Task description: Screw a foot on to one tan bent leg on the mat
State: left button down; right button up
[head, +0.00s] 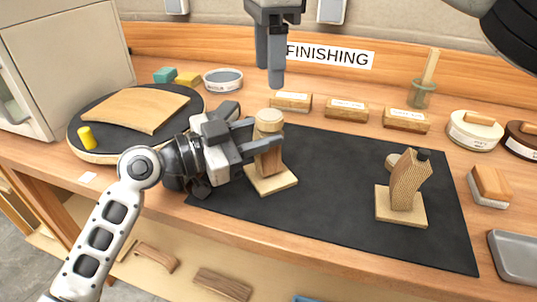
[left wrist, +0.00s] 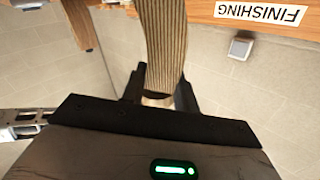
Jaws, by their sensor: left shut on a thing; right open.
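A tan bent leg (head: 268,163) with ribbed grain stands upright on a square wooden plate (head: 272,182) at the mat's left. A round pale foot (head: 268,116) sits on its top end. The left wrist view shows the leg (left wrist: 163,40) and a ring-like edge of the foot (left wrist: 159,99) between the fingers. My right gripper (head: 271,84) is open and empty, pointing down above and behind the leg.
A turntable (head: 75,135) bears a curved panel (head: 135,108). Blocks, tins and a grey tray (head: 515,255) line the edges. The mat's middle is clear.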

aim_at(270, 115)
jog(key=n, duration=2)
jog(key=shift+f, duration=4)
jog(key=shift+c, duration=0.4)
jog(key=c, duration=0.9)
jog(key=m, duration=0.3)
jog(key=shift+d, duration=0.1)
